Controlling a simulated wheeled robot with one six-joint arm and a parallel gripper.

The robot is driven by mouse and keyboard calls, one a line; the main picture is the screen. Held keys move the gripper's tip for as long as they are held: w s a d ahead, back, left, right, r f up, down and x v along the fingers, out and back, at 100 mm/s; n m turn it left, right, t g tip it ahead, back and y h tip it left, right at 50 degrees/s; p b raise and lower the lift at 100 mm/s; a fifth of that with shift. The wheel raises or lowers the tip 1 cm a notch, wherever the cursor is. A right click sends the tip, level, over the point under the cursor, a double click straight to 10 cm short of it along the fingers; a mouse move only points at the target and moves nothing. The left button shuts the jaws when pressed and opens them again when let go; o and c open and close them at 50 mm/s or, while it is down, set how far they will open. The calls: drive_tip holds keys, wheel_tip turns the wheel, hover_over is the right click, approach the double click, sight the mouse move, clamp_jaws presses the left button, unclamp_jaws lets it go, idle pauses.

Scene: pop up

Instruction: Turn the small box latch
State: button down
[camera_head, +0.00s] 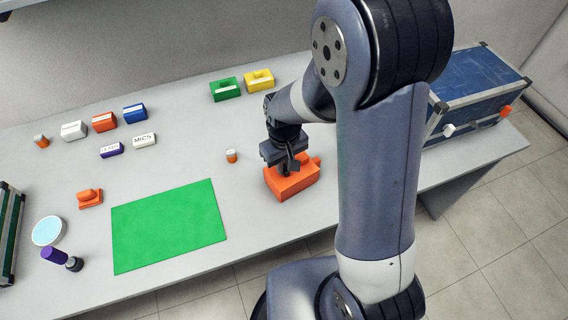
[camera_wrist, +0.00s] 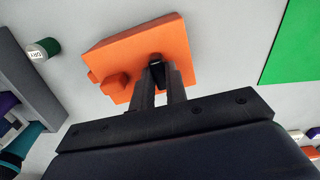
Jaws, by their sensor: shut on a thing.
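The small orange box (camera_head: 300,181) sits on the grey table near its front edge, left of my arm. It also shows in the wrist view (camera_wrist: 125,48), with a raised orange block (camera_wrist: 113,85) near one edge. My gripper (camera_head: 288,168) points down onto the top of the box. In the wrist view my gripper (camera_wrist: 157,70) has its two fingers close together around a small dark part on the box, which looks like the latch. The fingers hide most of it, so its turn angle cannot be told.
A green mat (camera_head: 170,226) lies left of the box. A small white-and-orange cylinder (camera_head: 231,156) stands between the box and several coloured blocks behind. A large blue case (camera_head: 480,88) is at the right end of the table. Bare table lies around the orange box.

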idle(0.3)
drive_tip(key=c, duration=1.4)
unclamp_jaws()
drive_tip(key=shift+r, duration=0.1)
wheel_tip(320, 180, up, 11)
drive_tip(key=shift+f, duration=0.2)
wheel_tip(320, 180, down, 11)
drive_tip(key=shift+r, duration=0.1)
